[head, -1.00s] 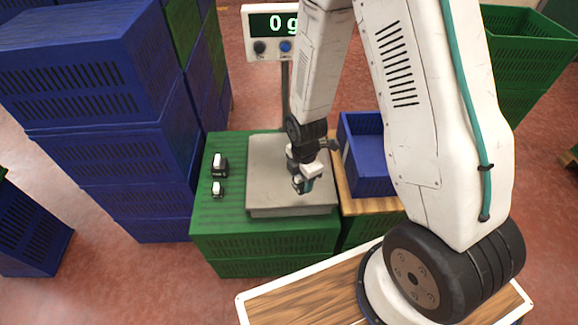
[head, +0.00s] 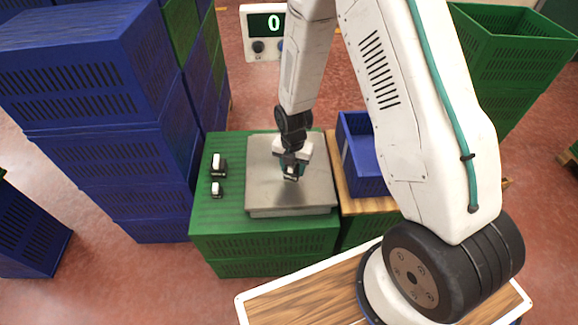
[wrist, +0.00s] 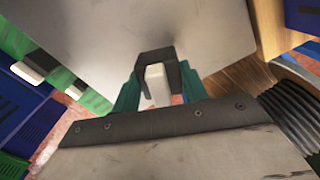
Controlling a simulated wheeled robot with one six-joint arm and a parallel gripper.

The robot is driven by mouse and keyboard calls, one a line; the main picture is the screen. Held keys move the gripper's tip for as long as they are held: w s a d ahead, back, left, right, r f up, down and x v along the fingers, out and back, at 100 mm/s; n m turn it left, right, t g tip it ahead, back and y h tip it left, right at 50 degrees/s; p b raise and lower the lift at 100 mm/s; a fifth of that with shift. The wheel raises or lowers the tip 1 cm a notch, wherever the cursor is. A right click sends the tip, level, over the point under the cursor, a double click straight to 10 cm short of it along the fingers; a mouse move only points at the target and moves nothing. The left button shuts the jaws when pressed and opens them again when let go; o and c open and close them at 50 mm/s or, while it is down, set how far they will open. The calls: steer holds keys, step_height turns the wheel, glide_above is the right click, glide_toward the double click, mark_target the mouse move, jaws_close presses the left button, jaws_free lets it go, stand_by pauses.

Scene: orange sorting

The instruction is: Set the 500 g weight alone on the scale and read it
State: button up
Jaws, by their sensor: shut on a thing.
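My gripper (head: 291,170) is over the middle of the grey scale plate (head: 262,197), shut on a small weight. In the wrist view this weight (wrist: 156,84) has a black bracket-like top and a white middle, between teal fingers. Its marking cannot be read, and I cannot tell whether it touches the plate. The scale display (head: 266,24) shows a 0, its right part hidden by my arm. Two more black-and-white weights, a larger one (head: 218,162) and a smaller one (head: 216,188), stand left of the plate.
The scale rests on a green crate (head: 225,235). Blue crates (head: 100,95) are stacked at the left. An open blue crate (head: 366,165) sits right of the scale on a wooden surface. Green crates (head: 510,50) stand at the far right.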

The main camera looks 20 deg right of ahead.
mark_target(289, 167)
steer(key=w, duration=0.3)
steer(key=shift+w+d+f, duration=0.1)
steer(key=shift+w+f, duration=0.15)
steer(key=shift+f, duration=1.65)
steer(key=o, duration=1.4)
steer(key=shift+f, duration=0.15)
steer(key=shift+c, duration=0.2)
